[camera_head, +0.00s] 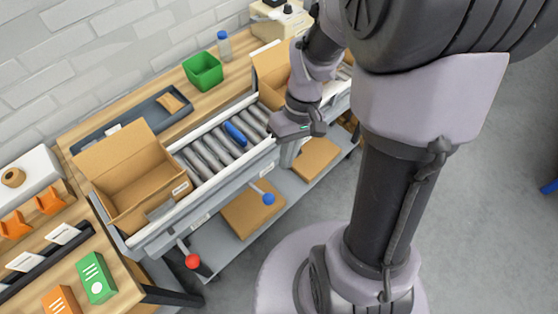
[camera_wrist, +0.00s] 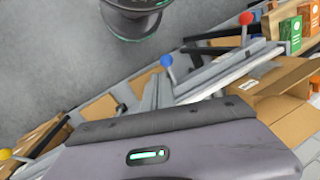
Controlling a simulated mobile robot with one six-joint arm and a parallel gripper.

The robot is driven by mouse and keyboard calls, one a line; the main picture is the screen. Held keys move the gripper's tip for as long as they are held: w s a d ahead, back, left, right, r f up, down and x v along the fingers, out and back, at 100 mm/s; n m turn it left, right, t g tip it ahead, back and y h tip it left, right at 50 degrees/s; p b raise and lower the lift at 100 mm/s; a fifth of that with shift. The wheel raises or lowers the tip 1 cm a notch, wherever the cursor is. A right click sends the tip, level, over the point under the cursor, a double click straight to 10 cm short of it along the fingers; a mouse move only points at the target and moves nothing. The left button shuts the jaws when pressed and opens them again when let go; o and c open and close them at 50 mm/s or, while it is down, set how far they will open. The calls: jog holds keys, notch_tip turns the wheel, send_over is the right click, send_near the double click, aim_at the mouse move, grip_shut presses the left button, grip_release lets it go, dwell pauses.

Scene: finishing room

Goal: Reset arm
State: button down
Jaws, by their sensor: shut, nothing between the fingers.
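My arm rises from its base at the right in the head view and folds back over the conveyor bench. My gripper (camera_head: 299,128) is above the front edge of the roller conveyor (camera_head: 205,154), to the right of the blue object on it. Its fingers are small there, but it looks shut and empty. In the wrist view the grey wrist housing fills the lower middle, and the fingertips do not show. The blue object (camera_head: 235,134) lies on the rollers, apart from my gripper.
An open cardboard box (camera_head: 125,165) stands at the conveyor's left end, another (camera_head: 268,68) behind my arm. A red-knobbed lever (camera_head: 193,261) and a blue-knobbed lever (camera_head: 268,198) stick out in front. A green bin (camera_head: 203,71) stands at the back. The grey floor (camera_head: 500,190) at right is open.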

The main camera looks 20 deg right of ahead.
jog(key=shift+s+d+r, duration=0.1)
jog(key=shift+s+r, duration=0.05)
jog(key=shift+r, duration=0.3)
jog(key=s+a+r+m+t+b, duration=0.1)
jog(key=s+a+r+m+t, duration=0.1)
jog(key=r, duration=0.4)
jog(key=s+a+r+m+t+b, duration=0.2)
jog(key=s+a+r+m+t, duration=0.1)
jog(key=s+a+r+t, duration=0.1)
notch_tip(320, 180, up, 3)
jog(key=shift+a+f+t+h, duration=0.1)
jog(key=shift+a+t+h, duration=0.3)
jog(key=shift+a+t, duration=0.55)
jog(key=shift+a+g, duration=0.2)
jog(key=shift+g, duration=0.05)
